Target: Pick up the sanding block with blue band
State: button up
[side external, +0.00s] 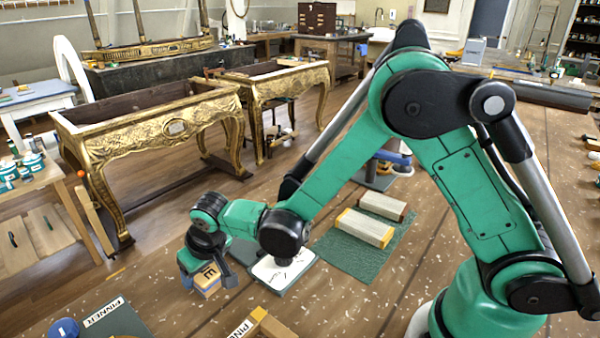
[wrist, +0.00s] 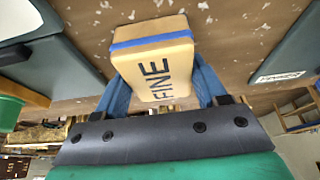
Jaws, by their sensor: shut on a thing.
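The sanding block with blue band (wrist: 153,62) is tan, with FINE printed on its face and a blue stripe near its far end. My gripper (wrist: 162,85) is shut on it, with one blue finger against each side. In the side external view the block (side external: 207,279) shows below my gripper (side external: 209,273), partly hidden by the fingers. I cannot tell whether the block touches the bench or hangs just above it.
A green mat (side external: 345,254) holds a yellow-banded block (side external: 366,228) and a red-banded block (side external: 382,206). A white-topped pad (side external: 281,272) lies right of my gripper. A dark PINNER board (side external: 118,323) and a blue round object (side external: 65,328) are at front left.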

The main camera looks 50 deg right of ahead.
notch_tip(320, 180, up, 20)
dwell(0.7)
jog(key=o, duration=0.4)
jog(key=shift+c, duration=1.3)
jog(key=d+f, duration=0.4)
jog(key=d, duration=0.7)
jog(key=d+f, duration=0.5)
jog(key=d, duration=0.6)
jog(key=shift+w+d, duration=0.3)
jog(key=shift+d, duration=0.1)
